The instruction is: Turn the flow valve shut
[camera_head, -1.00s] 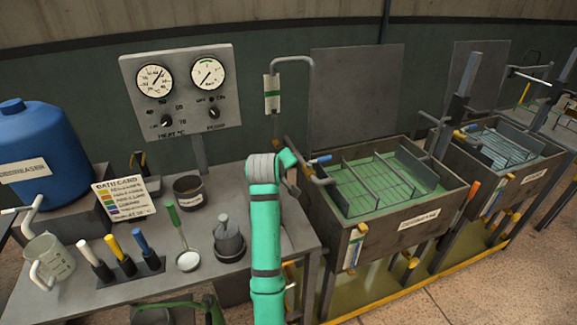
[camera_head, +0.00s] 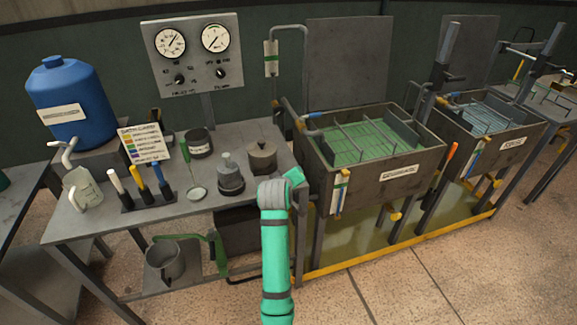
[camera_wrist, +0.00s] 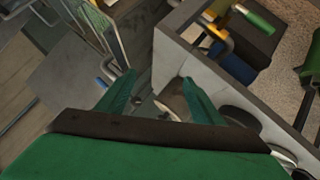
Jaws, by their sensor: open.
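A blue-handled valve (camera_head: 312,115) sits at the upper left corner of the green-filled tank (camera_head: 397,185), beside a grey pipe. A small blue handle also shows in the wrist view (camera_wrist: 101,83), left of my fingers. Yellow knobs (camera_head: 395,217) sit under the tank. I cannot read which of these is marked as the flow valve. My gripper (camera_wrist: 162,100) is open and empty, fingers spread, above the gap between bench and tank. In the head view my teal arm reaches up to the bench's right edge; its fingertips are hidden there.
The bench (camera_head: 105,222) holds a lidded pot (camera_head: 262,157), a grey weight-like pot (camera_head: 230,180), coloured-handled tools and a blue drum (camera_head: 72,105). A gauge panel (camera_head: 196,55) stands behind. A second tank (camera_head: 500,150) is at right. Open floor lies in front.

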